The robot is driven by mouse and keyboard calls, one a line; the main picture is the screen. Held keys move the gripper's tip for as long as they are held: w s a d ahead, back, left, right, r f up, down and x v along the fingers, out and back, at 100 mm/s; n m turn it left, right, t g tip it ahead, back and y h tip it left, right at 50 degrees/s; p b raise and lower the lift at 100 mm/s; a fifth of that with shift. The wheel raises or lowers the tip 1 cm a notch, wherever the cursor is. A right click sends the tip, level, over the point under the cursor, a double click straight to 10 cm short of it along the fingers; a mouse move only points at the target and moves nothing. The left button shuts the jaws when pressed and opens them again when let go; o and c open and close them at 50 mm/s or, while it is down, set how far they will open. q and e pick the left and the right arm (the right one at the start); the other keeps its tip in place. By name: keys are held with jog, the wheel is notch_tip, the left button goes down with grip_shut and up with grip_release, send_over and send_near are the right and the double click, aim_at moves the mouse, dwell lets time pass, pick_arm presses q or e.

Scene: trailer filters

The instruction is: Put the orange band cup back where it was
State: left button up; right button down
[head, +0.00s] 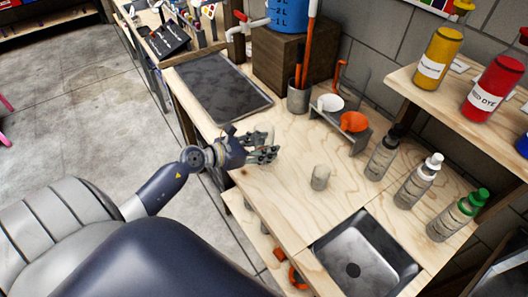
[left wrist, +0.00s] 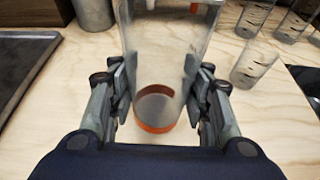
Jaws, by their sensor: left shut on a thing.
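The orange band cup (left wrist: 156,127) is a clear cup with an orange ring at its lower end, seen large in the left wrist view. My left gripper (head: 270,146) is shut on it, with a finger on each side of the clear wall. In the head view the gripper is over the left part of the wooden bench (head: 285,187), and the cup is hard to make out there. From these views I cannot tell whether the cup touches the bench. My right gripper is not in view.
A small greyish cup (head: 320,177) stands on the bench right of my left gripper. Behind are a grey rack (head: 358,142) with white and orange pieces, and a grey pot (head: 299,98). Several bottles (head: 414,183) line the right. A sink (head: 365,255) is in front; a dark tray (head: 222,86) lies far left.

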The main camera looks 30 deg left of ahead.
pick_arm(q)
notch_tip(320, 180, down, 3)
jog(key=shift+d+r, duration=0.1)
jog(key=shift+r, duration=0.05)
jog(key=shift+s, duration=0.1)
jog(key=o, duration=1.2)
jog(key=shift+o, duration=0.2)
